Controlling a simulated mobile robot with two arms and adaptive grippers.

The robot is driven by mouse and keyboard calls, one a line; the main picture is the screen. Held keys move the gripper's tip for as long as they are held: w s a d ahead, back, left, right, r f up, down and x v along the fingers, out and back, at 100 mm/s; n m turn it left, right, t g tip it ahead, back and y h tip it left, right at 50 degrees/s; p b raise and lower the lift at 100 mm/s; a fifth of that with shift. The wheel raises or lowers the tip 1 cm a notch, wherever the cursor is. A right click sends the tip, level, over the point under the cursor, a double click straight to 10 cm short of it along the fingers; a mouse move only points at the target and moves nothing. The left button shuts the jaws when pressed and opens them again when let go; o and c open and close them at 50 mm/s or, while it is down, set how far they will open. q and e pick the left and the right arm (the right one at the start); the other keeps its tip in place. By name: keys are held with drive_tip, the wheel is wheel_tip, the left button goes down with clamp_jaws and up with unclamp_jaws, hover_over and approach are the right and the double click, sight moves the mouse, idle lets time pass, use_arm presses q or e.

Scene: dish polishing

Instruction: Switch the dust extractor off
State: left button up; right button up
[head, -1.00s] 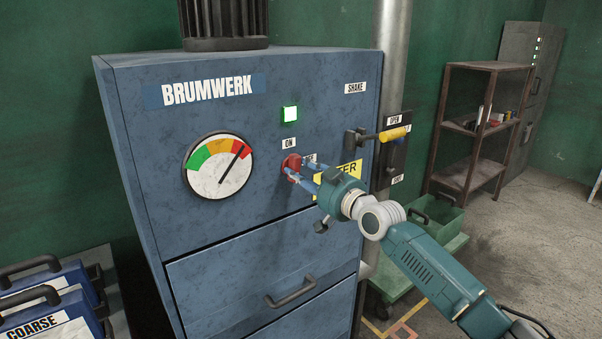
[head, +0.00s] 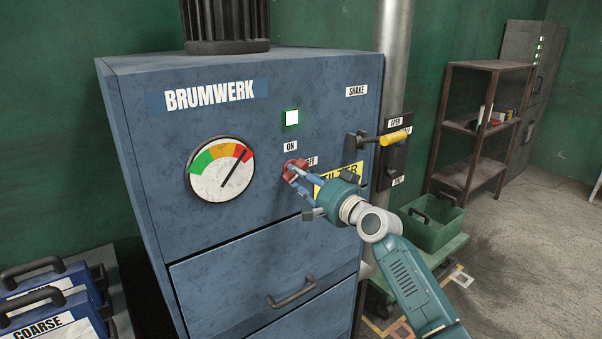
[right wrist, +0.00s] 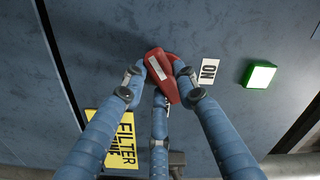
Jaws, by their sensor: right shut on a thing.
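The blue dust extractor (head: 230,120) fills the middle of the head view. Its red rotary switch (head: 296,164) sits on the front between the ON label (head: 290,146) and the OFF label (head: 311,161). My right gripper (head: 292,177) is shut on this switch. In the right wrist view, the fingers close around the red switch (right wrist: 160,72), which has a pale mark on its face. The square lamp (head: 292,118) above it glows, with green edges. The gauge needle points up right, towards the red zone. My left gripper is out of view.
A yellow-handled lever (head: 396,136) on a black plate stands right of the extractor. The yellow filter label (head: 350,171) is partly behind my gripper. Blue cases (head: 40,305) lie at lower left. A green bin (head: 432,222) and a shelf (head: 470,127) stand at right.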

drive_tip(key=m+p, duration=0.3)
drive_tip(key=m, duration=0.3)
drive_tip(key=shift+s+a+r, duration=0.1)
drive_tip(key=shift+a, duration=0.05)
drive_tip(key=shift+m, duration=0.3)
drive_tip(key=o, duration=1.2)
drive_tip(key=shift+c, duration=0.2)
drive_tip(key=v, duration=1.2)
